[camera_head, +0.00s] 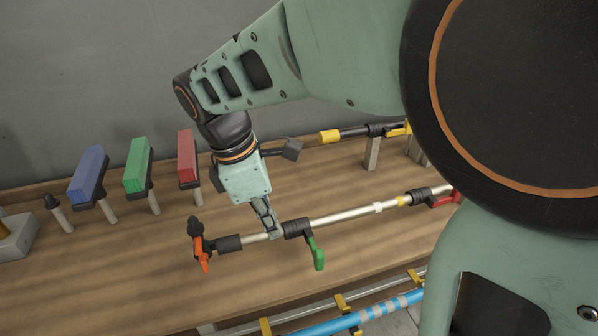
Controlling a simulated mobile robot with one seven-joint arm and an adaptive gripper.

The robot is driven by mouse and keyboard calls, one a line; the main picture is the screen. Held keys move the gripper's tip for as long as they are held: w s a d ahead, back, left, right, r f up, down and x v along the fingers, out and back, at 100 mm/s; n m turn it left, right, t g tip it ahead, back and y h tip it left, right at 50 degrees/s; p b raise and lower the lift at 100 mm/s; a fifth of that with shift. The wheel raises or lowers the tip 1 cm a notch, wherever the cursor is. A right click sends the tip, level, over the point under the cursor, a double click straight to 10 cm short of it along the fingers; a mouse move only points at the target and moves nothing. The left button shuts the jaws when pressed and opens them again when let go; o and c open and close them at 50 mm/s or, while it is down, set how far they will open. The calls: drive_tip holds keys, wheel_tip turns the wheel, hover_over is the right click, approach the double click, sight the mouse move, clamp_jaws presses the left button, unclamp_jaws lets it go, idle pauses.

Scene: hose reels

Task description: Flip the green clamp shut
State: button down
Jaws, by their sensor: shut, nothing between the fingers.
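The green clamp (317,254) is a green lever on a black collar (297,229) around a silver pole (345,215) above the wooden bench. The lever sticks out from the pole toward the front of the bench, at an angle to it. My gripper (274,232) points down at the pole, just left of the black collar. Its fingers are together with nothing between them. I cannot tell whether the fingertips touch the pole or the collar. The green lever is not held.
An orange lever (203,262) is at the pole's left end and a red lever (443,202) at its right. Blue (88,175), green (139,165) and red (187,157) blocks stand on posts behind. Blue pipes (372,312) run along the front. My arm hides the right side.

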drive_tip(key=w+d+f, duration=0.1)
drive_tip(key=d+f, duration=0.5)
drive_tip(key=f, duration=0.3)
drive_tip(key=shift+w+d+f, duration=0.2)
drive_tip(key=shift+f, duration=0.15)
